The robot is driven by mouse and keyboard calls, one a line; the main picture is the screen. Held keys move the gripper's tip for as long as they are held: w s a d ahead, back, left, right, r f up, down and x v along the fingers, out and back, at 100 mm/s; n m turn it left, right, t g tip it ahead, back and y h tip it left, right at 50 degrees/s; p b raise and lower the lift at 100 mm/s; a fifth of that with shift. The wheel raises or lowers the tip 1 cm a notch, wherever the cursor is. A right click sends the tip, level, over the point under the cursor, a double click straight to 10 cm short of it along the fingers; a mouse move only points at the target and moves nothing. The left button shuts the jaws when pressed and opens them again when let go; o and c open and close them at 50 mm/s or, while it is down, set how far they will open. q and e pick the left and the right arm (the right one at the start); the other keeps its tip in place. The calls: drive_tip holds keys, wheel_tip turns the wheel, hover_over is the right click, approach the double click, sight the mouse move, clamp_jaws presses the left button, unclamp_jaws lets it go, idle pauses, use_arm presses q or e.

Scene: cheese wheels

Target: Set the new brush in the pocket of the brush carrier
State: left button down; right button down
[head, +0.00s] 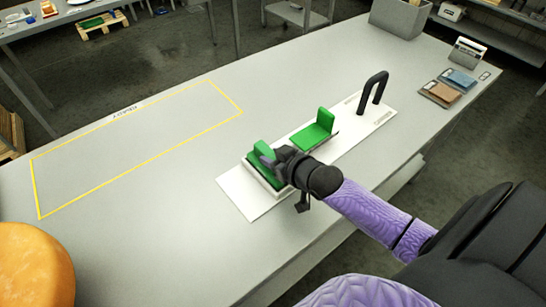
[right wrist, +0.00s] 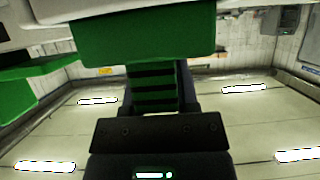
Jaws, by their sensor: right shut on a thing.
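The brush carrier (head: 345,140) is a long white plate with a black arched handle (head: 374,88) toward its far right end. A raised white pocket (head: 262,182) sits near its left end. My right gripper (head: 278,160) is shut on a green brush (head: 262,150) at that pocket. I cannot tell whether the brush rests fully inside the pocket; the gripper hides part of it. The right wrist view shows the green brush (right wrist: 145,40) close up, with its upright part between the fingers. A second green brush (head: 315,134) sits mid-plate. My left gripper is not in view.
A yellow outlined area (head: 140,148) on the grey table is empty. An orange cheese wheel (head: 35,265) stands at the lower left. Brown and blue packs (head: 440,93), a small device (head: 467,52) and a grey bin (head: 400,18) are at the far right.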

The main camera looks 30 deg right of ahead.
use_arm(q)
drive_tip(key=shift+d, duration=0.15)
use_arm(e)
drive_tip(key=shift+f, duration=0.1)
drive_tip(key=shift+c, duration=1.8)
unclamp_jaws()
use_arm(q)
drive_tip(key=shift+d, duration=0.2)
use_arm(e)
drive_tip(key=shift+s+r, duration=0.3)
drive_tip(key=shift+r, duration=0.05)
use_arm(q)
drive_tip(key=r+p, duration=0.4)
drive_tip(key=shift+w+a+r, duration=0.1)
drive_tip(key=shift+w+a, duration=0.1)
use_arm(e)
drive_tip(key=v, duration=1.1)
drive_tip(key=shift+s, duration=0.15)
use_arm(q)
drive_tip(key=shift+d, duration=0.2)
